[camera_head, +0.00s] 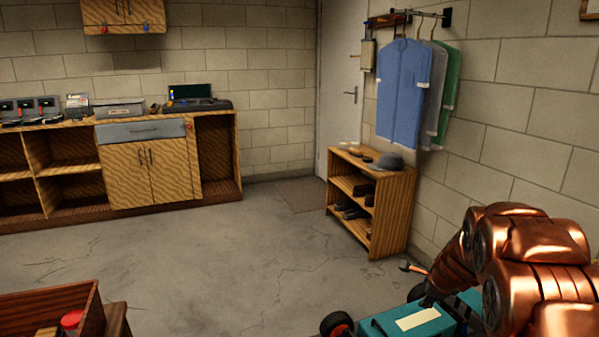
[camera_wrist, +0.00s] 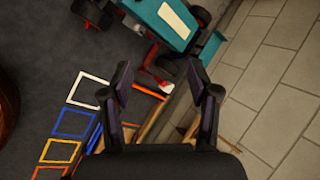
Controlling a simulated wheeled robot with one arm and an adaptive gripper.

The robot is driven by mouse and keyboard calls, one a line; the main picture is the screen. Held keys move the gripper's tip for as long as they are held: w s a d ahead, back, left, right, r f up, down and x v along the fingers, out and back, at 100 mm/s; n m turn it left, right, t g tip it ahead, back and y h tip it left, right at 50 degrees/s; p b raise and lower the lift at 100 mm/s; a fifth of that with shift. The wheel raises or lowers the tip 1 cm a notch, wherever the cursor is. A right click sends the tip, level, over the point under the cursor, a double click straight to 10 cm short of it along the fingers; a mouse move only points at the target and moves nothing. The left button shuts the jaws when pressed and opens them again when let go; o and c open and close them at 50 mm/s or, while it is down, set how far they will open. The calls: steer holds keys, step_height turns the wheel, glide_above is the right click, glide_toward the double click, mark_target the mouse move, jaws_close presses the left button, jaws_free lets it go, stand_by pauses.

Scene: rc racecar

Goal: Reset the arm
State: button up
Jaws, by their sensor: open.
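My copper arm (camera_head: 520,265) comes in at the lower right of the head view. My gripper (camera_wrist: 158,66) shows in the wrist view with its two dark fingers spread apart and nothing held between them. A teal RC car (camera_wrist: 153,12) with a pale label and black wheels lies beyond the fingertips in that view. The car (camera_head: 385,328) also shows at the bottom right of the head view, partly hidden by my arm. In the head view I cannot make out the gripper's fingers.
Coloured square outlines (camera_wrist: 88,90) mark a dark surface near the car. A light block wall (camera_wrist: 270,70) is close on the right. A shoe rack (camera_head: 385,215) stands below hanging clothes (camera_head: 403,95). A workbench (camera_head: 150,165) lines the back. The middle floor (camera_head: 240,250) is clear.

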steer(key=s+a+r+n+g+y+p, duration=0.1)
steer(key=s+a+r+n+g+p, duration=0.1)
steer(key=s+a+r+n+p, duration=0.55)
steer(key=s+a+r+n+g+y+p, duration=0.25)
steer(key=s+a+r+n, duration=0.25)
steer(key=s+a+r, duration=0.5)
steer(key=s+r+n+g+p, duration=0.1)
steer(key=s+r+n+p, duration=0.2)
steer(key=s, duration=0.6)
steer(key=s+r+n+g+h+p, duration=0.1)
steer(key=s+r+n+p, duration=0.3)
steer(key=s, duration=0.6)
steer(key=s+r+n+g+h+p, duration=0.1)
steer(key=s+r+n+g+p, duration=0.1)
steer(key=s, duration=0.7)
step_height(320, 180, up, 4)
steer(key=shift+s+d+f+n+p, duration=0.2)
steer(key=shift+d+n+p, duration=0.1)
steer(key=shift+n+p, duration=0.65)
steer(key=shift+h, duration=0.25)
steer(key=shift+c, duration=0.3)
